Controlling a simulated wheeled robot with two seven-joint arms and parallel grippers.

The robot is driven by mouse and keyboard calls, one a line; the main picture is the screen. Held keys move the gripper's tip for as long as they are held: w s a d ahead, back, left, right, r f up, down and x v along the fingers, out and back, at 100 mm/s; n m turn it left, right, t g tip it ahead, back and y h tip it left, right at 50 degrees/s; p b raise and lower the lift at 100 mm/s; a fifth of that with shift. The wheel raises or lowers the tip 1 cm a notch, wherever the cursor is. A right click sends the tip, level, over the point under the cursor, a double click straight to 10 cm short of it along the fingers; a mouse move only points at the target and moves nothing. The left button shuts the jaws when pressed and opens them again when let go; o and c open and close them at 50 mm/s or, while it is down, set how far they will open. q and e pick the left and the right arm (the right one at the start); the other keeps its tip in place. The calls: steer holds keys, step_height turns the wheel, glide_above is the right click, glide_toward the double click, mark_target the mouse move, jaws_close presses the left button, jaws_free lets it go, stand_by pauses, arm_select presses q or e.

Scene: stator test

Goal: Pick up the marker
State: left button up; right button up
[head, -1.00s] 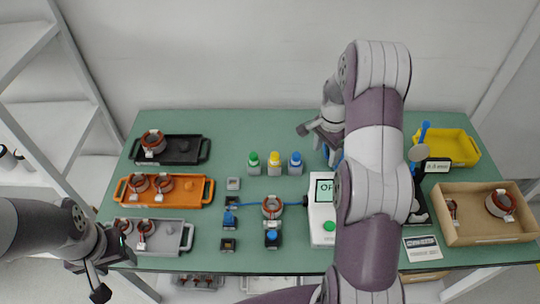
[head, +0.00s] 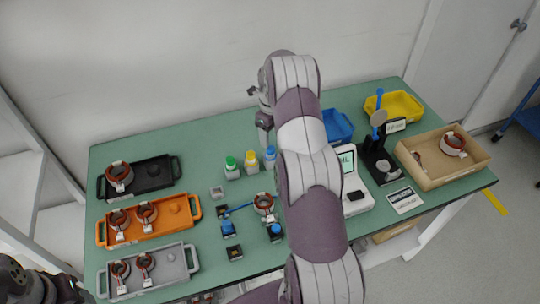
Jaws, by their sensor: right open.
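I cannot make out a marker for sure. Three small capped bottles stand upright on the green table: one with a green cap (head: 232,167), one with a yellow cap (head: 251,161) and one with a blue cap (head: 269,158). My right gripper (head: 265,135) is open at the back of the table, just behind the blue-capped bottle, pointing down. Its fingertips are small and partly hidden by my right arm, which also covers part of the table's middle. My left gripper (head: 75,290) is low at the bottom left corner, partly cut off, and its jaws are unclear.
Black (head: 152,174), orange (head: 178,225) and grey (head: 172,275) trays with copper-wound stators line the left. The table's back left is clear.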

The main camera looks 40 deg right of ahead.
mark_target(270, 148)
steer(key=shift+w+a+f, duration=0.1)
steer(key=shift+f, duration=0.45)
step_height(270, 148, down, 6)
steer(key=p, duration=0.2)
steer(key=shift+p, duration=0.35)
steer(key=c, duration=1.1)
